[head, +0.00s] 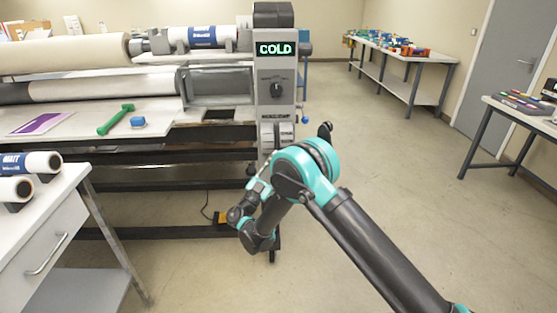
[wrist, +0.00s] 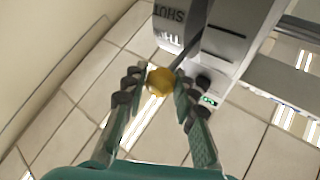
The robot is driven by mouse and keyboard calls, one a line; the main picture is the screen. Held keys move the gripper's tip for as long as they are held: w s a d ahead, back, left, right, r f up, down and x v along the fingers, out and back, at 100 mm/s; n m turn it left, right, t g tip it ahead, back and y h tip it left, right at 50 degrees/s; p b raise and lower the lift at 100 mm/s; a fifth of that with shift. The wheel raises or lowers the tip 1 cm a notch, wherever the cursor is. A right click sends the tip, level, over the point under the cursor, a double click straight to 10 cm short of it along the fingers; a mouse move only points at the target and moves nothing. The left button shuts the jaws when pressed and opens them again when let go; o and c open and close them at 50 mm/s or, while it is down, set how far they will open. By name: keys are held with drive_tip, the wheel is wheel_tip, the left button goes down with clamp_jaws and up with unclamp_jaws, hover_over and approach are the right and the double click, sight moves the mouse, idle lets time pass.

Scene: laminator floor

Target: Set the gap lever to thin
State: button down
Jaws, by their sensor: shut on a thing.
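In the wrist view, a yellow round knob (wrist: 160,82) sits between the fingers of my gripper (wrist: 158,86), which is shut on it. A dark lever shaft (wrist: 187,54) runs from the knob up toward the grey machine column (wrist: 230,40). A label by the shaft appears upside down and seems to read "SHUT"; I cannot read the lever's setting. In the head view, the laminator's control column (head: 276,105) carries a green "COLD" display (head: 275,49) and a dark dial (head: 277,90). There my arm hides the knob and most of the gripper.
A white roll table (head: 45,215) stands front left. Tables stand at the right. The floor (head: 390,165) between is clear.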

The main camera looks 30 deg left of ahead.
drive_tip(key=shift+f, duration=0.1)
idle(0.3)
drive_tip(key=c, duration=1.2)
unclamp_jaws()
drive_tip(key=v, duration=1.2)
